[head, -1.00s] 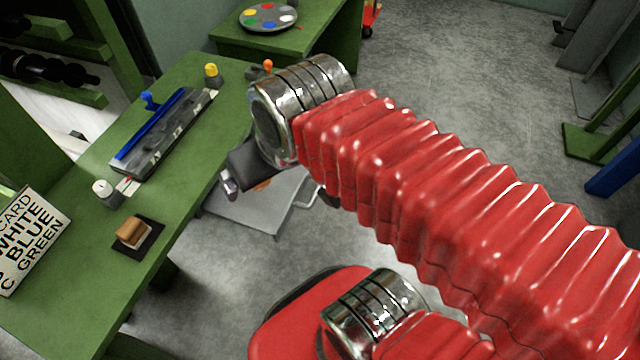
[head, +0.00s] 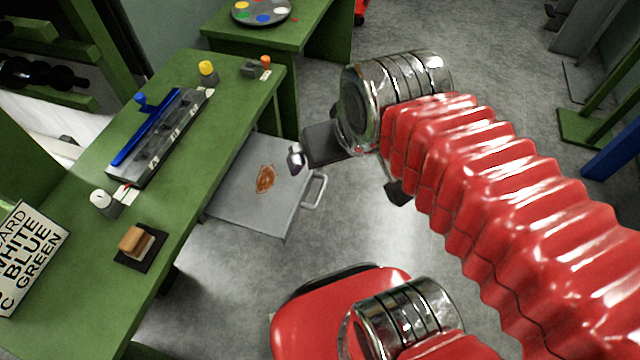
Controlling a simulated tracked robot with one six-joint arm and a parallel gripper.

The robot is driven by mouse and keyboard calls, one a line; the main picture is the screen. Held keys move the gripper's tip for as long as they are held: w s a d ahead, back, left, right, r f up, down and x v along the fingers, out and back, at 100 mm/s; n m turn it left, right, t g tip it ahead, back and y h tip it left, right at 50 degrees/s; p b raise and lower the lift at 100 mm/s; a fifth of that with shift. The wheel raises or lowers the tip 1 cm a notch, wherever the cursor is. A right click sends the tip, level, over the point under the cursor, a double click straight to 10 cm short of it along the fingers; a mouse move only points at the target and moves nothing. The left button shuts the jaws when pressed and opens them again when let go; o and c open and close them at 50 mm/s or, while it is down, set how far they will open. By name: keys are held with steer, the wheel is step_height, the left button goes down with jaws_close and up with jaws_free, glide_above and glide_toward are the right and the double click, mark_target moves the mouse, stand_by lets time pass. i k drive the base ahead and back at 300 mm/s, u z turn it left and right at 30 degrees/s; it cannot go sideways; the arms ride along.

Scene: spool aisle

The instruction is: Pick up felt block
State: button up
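The felt block (head: 135,240), with a tan wooden top and a paler lower part, sits on a small dark pad (head: 151,255) near the front edge of the green table (head: 75,285). My gripper (head: 296,158) is at the end of the red arm, to the right of the table and well apart from the block. It hangs in front of a grey drawer. Only part of one finger shows clearly, so its opening cannot be made out.
A grey drawer (head: 235,205) with a handle and a rusty-brown patch juts from the table. A long grey tray (head: 150,150) with a blue bar, several colour-topped containers and a lettered card (head: 28,255) are on the table. A paint palette (head: 262,12) lies on the far table.

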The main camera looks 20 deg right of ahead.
mark_target(136, 243)
steer(key=u, duration=1.6)
